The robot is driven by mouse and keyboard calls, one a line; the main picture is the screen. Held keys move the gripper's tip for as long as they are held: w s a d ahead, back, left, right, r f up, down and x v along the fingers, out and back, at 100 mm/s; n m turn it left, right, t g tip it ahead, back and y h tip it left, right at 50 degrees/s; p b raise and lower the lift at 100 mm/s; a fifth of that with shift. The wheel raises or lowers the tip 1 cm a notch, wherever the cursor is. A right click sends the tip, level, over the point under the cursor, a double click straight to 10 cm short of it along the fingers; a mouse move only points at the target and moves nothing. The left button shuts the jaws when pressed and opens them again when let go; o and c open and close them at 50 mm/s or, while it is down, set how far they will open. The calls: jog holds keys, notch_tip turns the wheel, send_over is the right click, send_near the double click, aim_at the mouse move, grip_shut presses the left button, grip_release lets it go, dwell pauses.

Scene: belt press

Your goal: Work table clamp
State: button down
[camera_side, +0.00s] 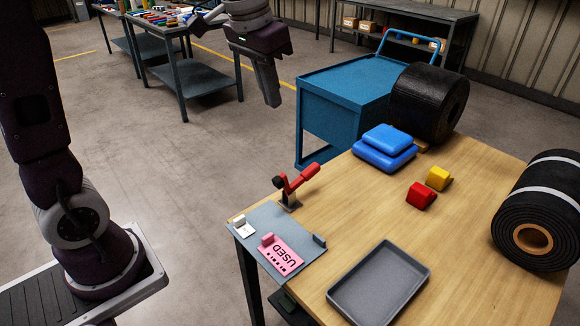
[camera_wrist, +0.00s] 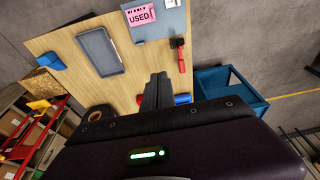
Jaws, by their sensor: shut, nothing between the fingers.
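The table clamp (camera_side: 289,192) stands at the near left part of the wooden work table (camera_side: 340,215), beside a grey plate (camera_side: 262,222). Its red handle (camera_side: 302,179) slants up to the right. My gripper (camera_side: 271,98) is shut and empty, high above the floor and well apart from the clamp. Its fingers (camera_wrist: 158,80) also show in the wrist view.
A grey tray (camera_side: 378,284) lies at the table front. Red (camera_side: 421,196) and yellow (camera_side: 438,178) blocks, a blue stack (camera_side: 384,148) and black rolls (camera_side: 430,100) (camera_side: 540,210) occupy the right and back. A blue cart (camera_side: 345,95) stands behind the table. The space above the clamp is clear.

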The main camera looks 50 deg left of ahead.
jog(key=g, duration=0.1)
send_over(289, 188)
jog(key=s+d, duration=0.2)
jog(key=d, duration=0.1)
notch_tip(289, 188, down, 6)
jog(key=w+a+f+g, duration=0.1)
jog(key=w+a+f, duration=0.3)
jog(key=f, duration=0.6)
jog(key=w, duration=0.2)
jog(key=shift+w+f+g, duration=0.2)
jog(key=shift+w+g, duration=0.1)
jog(key=shift+w, duration=0.05)
notch_tip(289, 188, down, 10)
jog(key=shift+d+f, duration=0.1)
jog(key=shift+f, duration=0.1)
jog(key=s, duration=0.2)
jog(key=shift+s+f, duration=0.15)
jog(key=shift+s, duration=0.2)
jog(key=shift+s+f, duration=0.15)
jog(key=shift+s, duration=0.4)
